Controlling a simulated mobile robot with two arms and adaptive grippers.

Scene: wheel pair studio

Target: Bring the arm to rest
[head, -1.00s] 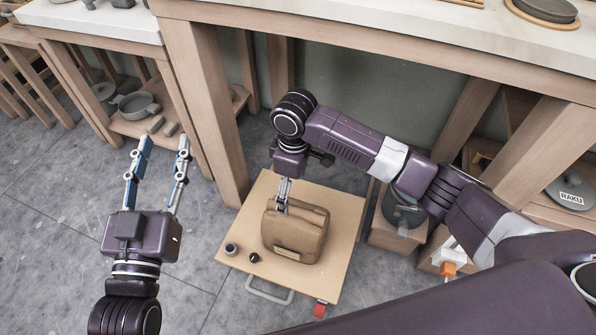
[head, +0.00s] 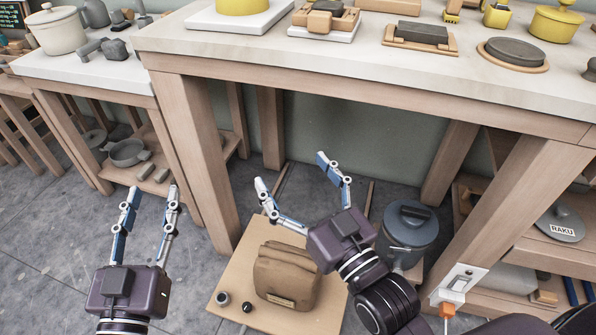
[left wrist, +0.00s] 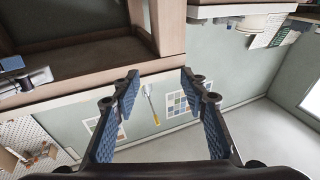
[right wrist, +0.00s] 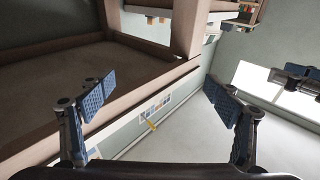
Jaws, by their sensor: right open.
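My right gripper (head: 298,189) is open and empty in the head view, with its fingers spread and pointing up toward the underside of the worktable. It is above and past the brown bag (head: 287,272) on the low wooden board. Its open fingers also show in the right wrist view (right wrist: 158,98), with nothing between them. My left gripper (head: 148,207) is open and empty at the left, its fingers pointing up over the grey floor. The left wrist view shows its two fingers (left wrist: 160,90) apart, with nothing between them.
A worktable (head: 330,85) with a pale top spans the back, its wooden legs close to my grippers. A grey lidded bucket (head: 409,228) stands right of my right gripper. Open floor lies at the left.

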